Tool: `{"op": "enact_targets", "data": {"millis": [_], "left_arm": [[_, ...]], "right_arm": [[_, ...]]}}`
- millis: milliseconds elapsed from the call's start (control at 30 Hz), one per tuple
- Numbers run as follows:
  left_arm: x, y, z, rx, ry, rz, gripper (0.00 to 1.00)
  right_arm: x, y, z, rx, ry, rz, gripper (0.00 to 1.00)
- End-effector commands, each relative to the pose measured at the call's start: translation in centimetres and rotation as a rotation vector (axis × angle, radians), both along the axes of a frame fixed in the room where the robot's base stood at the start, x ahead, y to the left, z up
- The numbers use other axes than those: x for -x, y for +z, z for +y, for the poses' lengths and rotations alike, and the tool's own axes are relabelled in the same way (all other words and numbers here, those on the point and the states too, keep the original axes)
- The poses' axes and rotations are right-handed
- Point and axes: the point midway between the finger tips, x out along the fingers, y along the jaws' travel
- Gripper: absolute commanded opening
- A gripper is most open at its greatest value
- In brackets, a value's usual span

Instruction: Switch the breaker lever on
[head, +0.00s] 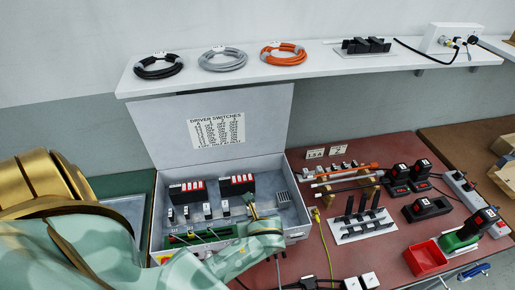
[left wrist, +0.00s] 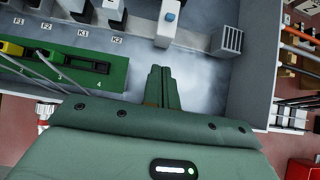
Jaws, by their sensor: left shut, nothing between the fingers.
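In the left wrist view a pale switch with a light-blue lever (left wrist: 171,16) stands at the top edge, partly cut off. I cannot tell which way the lever is set. My left gripper (left wrist: 159,70) is shut and empty over the bare floor of the grey box, its tips below the blue lever and apart from it in the picture. In the head view my left gripper (head: 252,205) reaches into the open box (head: 300,222) at its right part and hides what is behind it. Several labelled breakers (head: 207,210) stand in a row to its left. My right gripper is not in view.
A green terminal strip (left wrist: 105,62) with wires lies left of the fingers. A vent block (left wrist: 229,39) stands right of the switch. The raised lid (head: 260,125) carries a label sheet. A rack (head: 362,222) and red bin (head: 424,258) stand right of the box.

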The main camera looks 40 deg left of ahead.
Motion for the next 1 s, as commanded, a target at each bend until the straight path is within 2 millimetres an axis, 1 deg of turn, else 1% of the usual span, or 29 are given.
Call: {"op": "enact_targets", "data": {"millis": [33,167,200,300,500,867,1000], "left_arm": [[-0.5,-1.2,0.7,-0.004,0.0,0.002,0.0],[-1.5,-3.2,1.9,-0.002,0.0,0.0,0.0],[-2.0,-2.4,2.4,-0.002,0.002,-0.003,0.0],[-2.8,-1.6,3.5,-0.002,0.002,-0.003,0.0],[-3.5,-1.0,4.5,-0.001,-0.001,0.0,0.0],[-3.6,-0.9,4.5,0.0,-0.001,0.0,0.0],[-3.6,-0.6,4.5,0.006,-0.001,0.004,0.0]], "right_arm": [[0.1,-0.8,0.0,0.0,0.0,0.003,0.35],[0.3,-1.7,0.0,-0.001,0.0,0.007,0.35],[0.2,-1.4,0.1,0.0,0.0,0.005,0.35],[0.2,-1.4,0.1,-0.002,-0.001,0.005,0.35],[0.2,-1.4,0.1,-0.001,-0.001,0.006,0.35],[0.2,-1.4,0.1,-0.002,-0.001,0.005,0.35],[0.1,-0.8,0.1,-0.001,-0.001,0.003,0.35]]}}
